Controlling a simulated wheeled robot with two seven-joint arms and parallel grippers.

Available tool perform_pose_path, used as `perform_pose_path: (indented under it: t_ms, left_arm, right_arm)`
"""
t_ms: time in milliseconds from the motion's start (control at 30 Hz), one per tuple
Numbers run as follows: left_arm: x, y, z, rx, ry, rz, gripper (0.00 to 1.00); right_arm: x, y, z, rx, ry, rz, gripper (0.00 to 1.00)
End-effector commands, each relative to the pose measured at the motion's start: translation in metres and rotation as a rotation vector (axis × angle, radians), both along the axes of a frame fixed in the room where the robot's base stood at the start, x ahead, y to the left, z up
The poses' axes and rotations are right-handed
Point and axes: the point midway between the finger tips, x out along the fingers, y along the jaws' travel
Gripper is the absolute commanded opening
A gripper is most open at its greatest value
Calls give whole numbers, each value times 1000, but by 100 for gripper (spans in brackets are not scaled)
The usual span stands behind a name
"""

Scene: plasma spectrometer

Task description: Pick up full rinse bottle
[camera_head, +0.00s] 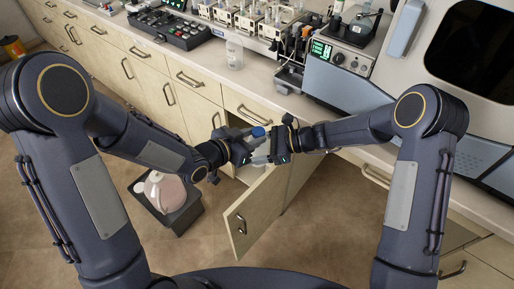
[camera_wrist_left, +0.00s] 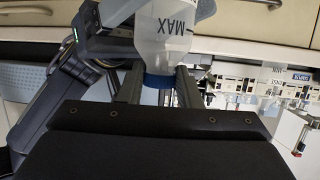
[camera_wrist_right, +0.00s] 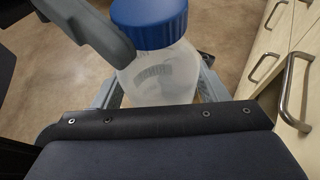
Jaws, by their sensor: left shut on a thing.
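A translucent bottle with a blue cap (camera_head: 258,131) is held upright between my two grippers, above the open cabinet door. My left gripper (camera_head: 246,147) is shut on it. In the left wrist view the blue cap (camera_wrist_left: 159,82) sits between the left fingers, and the bottle's clear body reads "MAX". My right gripper (camera_head: 274,147) is at the same bottle from the other side. In the right wrist view the bottle body (camera_wrist_right: 160,78) stands between the right fingers, and a left finger crosses near the cap. Whether the right fingers press on it is unclear.
A cabinet door (camera_head: 255,213) stands open below the grippers. A dark bin (camera_head: 178,216) holding a pinkish jug stands on the floor to the left. Another clear bottle (camera_head: 234,52) stands on the counter near the instruments. The floor in front is clear.

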Motion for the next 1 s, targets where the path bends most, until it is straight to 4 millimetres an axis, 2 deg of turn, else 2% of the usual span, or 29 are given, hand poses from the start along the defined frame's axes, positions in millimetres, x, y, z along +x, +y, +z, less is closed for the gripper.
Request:
perform_pose_path:
  t_ms: [33,333,367,533,867,1000]
  left_arm:
    - [0,0,1,-1,-2,0,0]
    - [1,0,1,0,-2,1,0]
    - [1,0,1,0,-2,1,33]
    - [0,0,1,-1,-2,1,56]
    - [-2,2,1,0,-1,1,56]
    - [-13,13,8,-1,-2,4,56]
  right_arm:
    - [0,0,0,0,0,0,60]
    - [0,0,0,1,0,1,21]
    - [0,0,1,2,-1,1,21]
    - [0,0,1,2,-1,1,20]
    - [0,0,1,1,-1,0,20]
    - [0,0,1,1,-1,0,20]
